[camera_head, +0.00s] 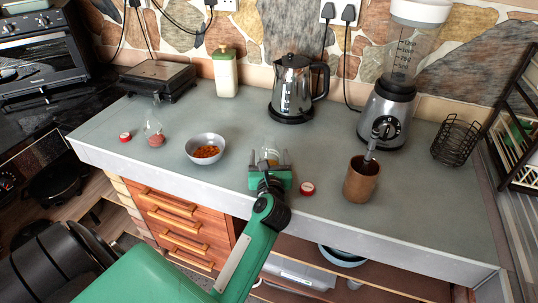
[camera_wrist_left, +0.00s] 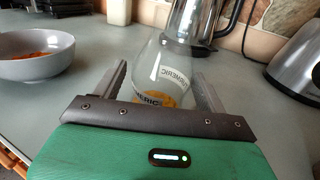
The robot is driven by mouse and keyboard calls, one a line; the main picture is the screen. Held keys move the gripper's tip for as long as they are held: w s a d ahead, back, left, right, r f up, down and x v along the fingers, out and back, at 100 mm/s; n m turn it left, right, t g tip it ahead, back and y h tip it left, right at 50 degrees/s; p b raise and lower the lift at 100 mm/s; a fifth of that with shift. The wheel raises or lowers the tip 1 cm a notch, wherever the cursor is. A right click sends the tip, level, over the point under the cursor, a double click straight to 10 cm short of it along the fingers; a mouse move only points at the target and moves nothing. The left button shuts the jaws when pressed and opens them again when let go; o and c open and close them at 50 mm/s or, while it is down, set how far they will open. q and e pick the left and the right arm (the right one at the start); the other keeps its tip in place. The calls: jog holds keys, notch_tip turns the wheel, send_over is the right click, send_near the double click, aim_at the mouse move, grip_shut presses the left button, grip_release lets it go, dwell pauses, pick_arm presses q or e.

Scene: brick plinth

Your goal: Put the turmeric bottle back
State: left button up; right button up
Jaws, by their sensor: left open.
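The turmeric bottle (camera_wrist_left: 165,65) is clear glass, with a TURMERIC label and yellow-orange contents low inside. It stands on the grey counter near the front edge. In the head view the bottle (camera_head: 270,153) is partly hidden by my gripper. My left gripper (camera_head: 269,165) is open, with a finger on each side of the bottle; the wrist view shows the gripper (camera_wrist_left: 160,80) from behind, its bar hiding the bottle's near lower part. I cannot tell whether the fingers touch the glass. My right gripper is out of view.
A red-and-white lid (camera_head: 308,188) lies just right of the gripper. A brown cup (camera_head: 362,180) stands further right. Left are a bowl (camera_head: 205,144), another glass bottle (camera_head: 154,132) and a second lid (camera_head: 125,137). The kettle (camera_head: 293,90) and blender (camera_head: 386,115) stand behind.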

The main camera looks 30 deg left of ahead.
pick_arm(q)
jog(key=b+v, duration=0.2)
jog(key=v, duration=0.8)
jog(key=shift+f, duration=0.1)
jog(key=shift+s+d, duration=0.15)
jog(key=shift+s, duration=0.15)
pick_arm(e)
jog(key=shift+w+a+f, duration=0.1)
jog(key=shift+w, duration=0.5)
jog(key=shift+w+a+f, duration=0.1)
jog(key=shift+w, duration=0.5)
